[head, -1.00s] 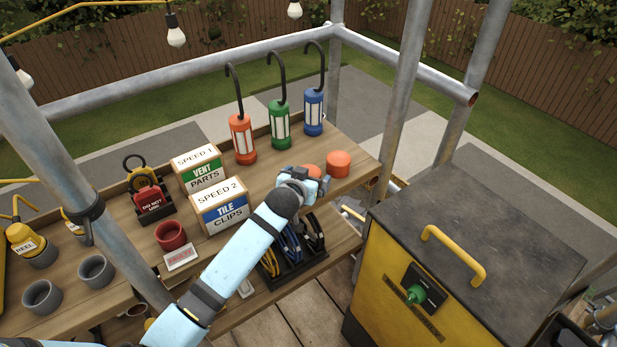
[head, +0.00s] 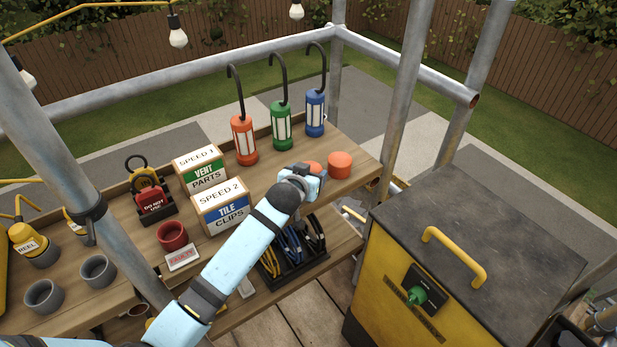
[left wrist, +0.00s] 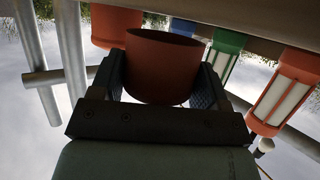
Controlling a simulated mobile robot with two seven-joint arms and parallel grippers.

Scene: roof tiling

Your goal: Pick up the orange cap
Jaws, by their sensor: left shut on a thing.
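My left gripper (head: 314,177) is at the right part of the wooden bench, shut on an orange cap (head: 314,167). The head view shows only the top of this cap behind the gripper. In the left wrist view the held cap (left wrist: 160,68) sits between both fingers (left wrist: 160,85) and looks dark orange. A second orange cap (head: 340,165) stands on the bench just right of the gripper, and it shows behind the held one in the left wrist view (left wrist: 114,25). I cannot tell whether the held cap still touches the bench. My right gripper is not in view.
Orange (head: 243,140), green (head: 281,126) and blue (head: 315,113) hooked lanterns stand behind the gripper. The tile clips box (head: 221,207) is to its left. A dark cable tray (head: 290,268) lies below, and a yellow cabinet (head: 400,290) stands to the right.

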